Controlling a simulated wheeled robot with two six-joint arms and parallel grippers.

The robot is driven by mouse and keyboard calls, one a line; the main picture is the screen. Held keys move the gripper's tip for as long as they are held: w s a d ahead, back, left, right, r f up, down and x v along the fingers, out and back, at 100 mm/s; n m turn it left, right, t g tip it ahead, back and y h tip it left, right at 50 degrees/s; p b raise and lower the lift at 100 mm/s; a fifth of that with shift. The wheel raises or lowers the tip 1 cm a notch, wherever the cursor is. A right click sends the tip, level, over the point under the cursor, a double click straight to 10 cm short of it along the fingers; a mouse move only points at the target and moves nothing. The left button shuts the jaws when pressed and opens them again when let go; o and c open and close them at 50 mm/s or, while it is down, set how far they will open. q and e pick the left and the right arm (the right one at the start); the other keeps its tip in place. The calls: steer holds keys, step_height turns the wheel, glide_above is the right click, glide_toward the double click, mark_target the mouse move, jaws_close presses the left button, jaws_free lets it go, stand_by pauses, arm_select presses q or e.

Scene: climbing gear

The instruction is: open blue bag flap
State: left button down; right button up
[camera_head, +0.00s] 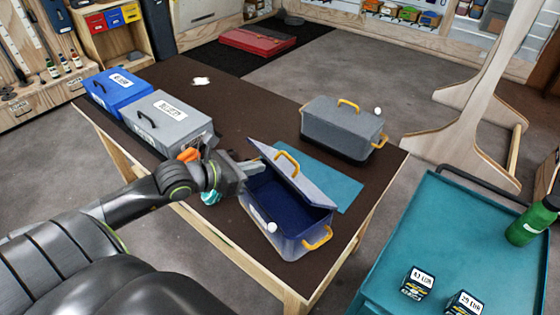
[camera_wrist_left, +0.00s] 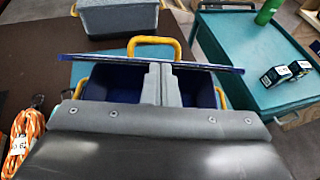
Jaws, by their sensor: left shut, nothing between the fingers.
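The blue bag (camera_head: 285,222) is a box-shaped bag with a dark blue inside and yellow handles, near the table's front right edge. Its grey flap (camera_head: 294,178), with a yellow handle on top, is tilted up, and the inside shows beneath it. In the left wrist view the flap (camera_wrist_left: 150,61) shows nearly edge-on, beyond the blue interior (camera_wrist_left: 112,84). My left gripper (camera_head: 262,166) is shut and empty at the left end of the flap, its fingertips (camera_wrist_left: 161,68) close to the flap's edge. I cannot tell whether they touch it. My right gripper is not in view.
A closed grey bag (camera_head: 340,128) stands behind on the brown table (camera_head: 235,110), near a teal mat (camera_head: 335,180). A grey box (camera_head: 168,122) and a blue box (camera_head: 118,88) stand left. An orange rope bundle (camera_wrist_left: 24,140) lies nearby. A teal cart (camera_head: 450,235) stands right.

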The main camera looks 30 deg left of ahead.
mark_target(280, 168)
arm_select(q)
steer(key=x, duration=0.7)
steer(key=shift+w, duration=0.1)
steer(key=shift+w+d+f, duration=0.25)
steer(key=shift+w+f, duration=0.1)
steer(key=shift+w, duration=0.25)
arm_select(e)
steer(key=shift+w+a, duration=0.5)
arm_select(q)
steer(key=shift+a+r, duration=0.1)
steer(key=shift+a, duration=0.05)
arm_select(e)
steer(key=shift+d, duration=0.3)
